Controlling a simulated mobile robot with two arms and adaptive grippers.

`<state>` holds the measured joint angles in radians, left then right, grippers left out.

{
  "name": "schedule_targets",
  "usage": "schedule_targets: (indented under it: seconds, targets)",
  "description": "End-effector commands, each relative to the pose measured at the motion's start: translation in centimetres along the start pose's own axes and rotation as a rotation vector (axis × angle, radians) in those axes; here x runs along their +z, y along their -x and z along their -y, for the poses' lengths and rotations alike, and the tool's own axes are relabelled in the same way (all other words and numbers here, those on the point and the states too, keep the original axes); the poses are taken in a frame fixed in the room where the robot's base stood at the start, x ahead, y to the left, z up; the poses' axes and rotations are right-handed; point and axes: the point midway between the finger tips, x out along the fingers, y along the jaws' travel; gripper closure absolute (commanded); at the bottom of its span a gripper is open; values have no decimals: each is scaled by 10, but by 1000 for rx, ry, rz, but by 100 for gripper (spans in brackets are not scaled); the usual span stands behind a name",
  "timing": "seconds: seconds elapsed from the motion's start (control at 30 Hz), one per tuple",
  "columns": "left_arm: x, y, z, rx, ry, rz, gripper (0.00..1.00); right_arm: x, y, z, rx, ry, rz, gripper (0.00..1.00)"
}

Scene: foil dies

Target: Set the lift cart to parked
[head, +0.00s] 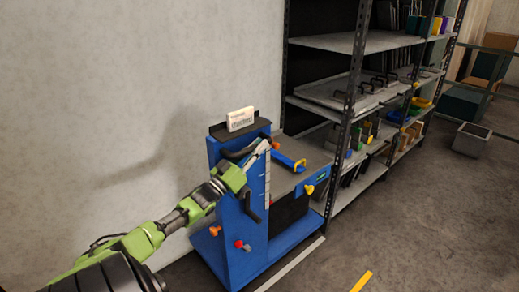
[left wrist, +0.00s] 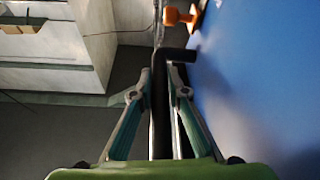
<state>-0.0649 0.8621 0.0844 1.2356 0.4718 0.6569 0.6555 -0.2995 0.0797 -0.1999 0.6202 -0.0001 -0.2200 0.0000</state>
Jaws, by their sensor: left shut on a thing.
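The lift cart (head: 229,240) is blue and stands against the wall, with a grey top (head: 307,165) and a white sign (head: 240,119) whose words I cannot read surely. It carries orange knobs (head: 215,230), a red knob (head: 239,244) and a bent black lever (head: 248,205) on its side panel. My left gripper (head: 258,157) is at the upper part of this panel. In the left wrist view, my left gripper (left wrist: 158,95) is shut on a black bent bar (left wrist: 159,75) beside the blue panel (left wrist: 262,75); an orange knob (left wrist: 171,16) lies beyond. My right gripper is out of view.
A metal shelf rack (head: 343,125) with trays and bins stands right of the cart. A grey bin (head: 470,139) is on the floor farther right. A yellow floor strip (head: 361,281) and a pale strip (head: 290,265) mark the floor. The floor at lower right is clear.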

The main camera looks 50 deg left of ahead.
Motion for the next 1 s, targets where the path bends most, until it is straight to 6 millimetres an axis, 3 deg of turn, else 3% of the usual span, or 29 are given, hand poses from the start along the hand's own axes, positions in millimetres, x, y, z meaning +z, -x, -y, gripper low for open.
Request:
schedule_targets:
  seconds: [0.13,0.17,0.2,0.23,0.67,1.0]
  targets:
    - [-3,-1,4,-9,-1,-3,100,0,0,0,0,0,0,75]
    - [-3,-1,4,-9,-2,-3,80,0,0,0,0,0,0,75]
    - [-3,-1,4,-9,-2,-4,70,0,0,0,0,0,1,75]
    - [-3,-1,4,-9,-2,-4,68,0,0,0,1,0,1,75]
    - [0,6,2,-5,0,0,68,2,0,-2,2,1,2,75]
    - [1,62,3,-8,2,3,68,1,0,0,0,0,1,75]
